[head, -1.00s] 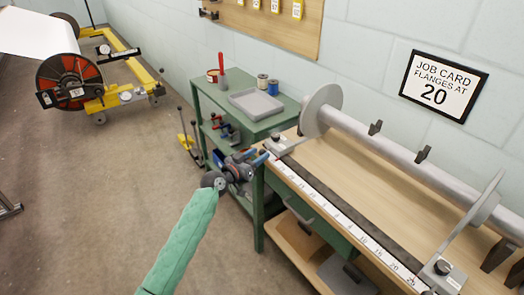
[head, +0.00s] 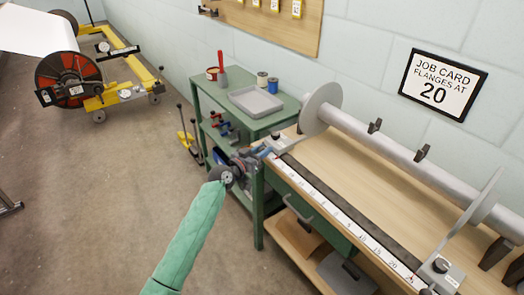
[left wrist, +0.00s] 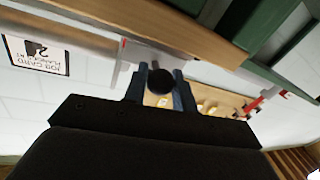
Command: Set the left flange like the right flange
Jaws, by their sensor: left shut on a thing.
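The left flange (head: 319,106) is a grey disc on the long metal beam tube (head: 385,140), at its far end. A small block (head: 281,144) with a dark knob stands below it at the far end of the white scale (head: 335,208). My left gripper (head: 264,152) is at this block; in the left wrist view its blue fingers (left wrist: 162,88) are shut on a round black knob (left wrist: 160,80). The right flange (head: 482,202) is at the near end, its block (head: 442,272) near the scale's 20 mark. The scale figures by the left block are too small to read.
A job card (head: 442,84) on the wall reads "FLANGES AT 20". A green cart (head: 222,84) with a grey tray stands left of the wooden bench (head: 375,190).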

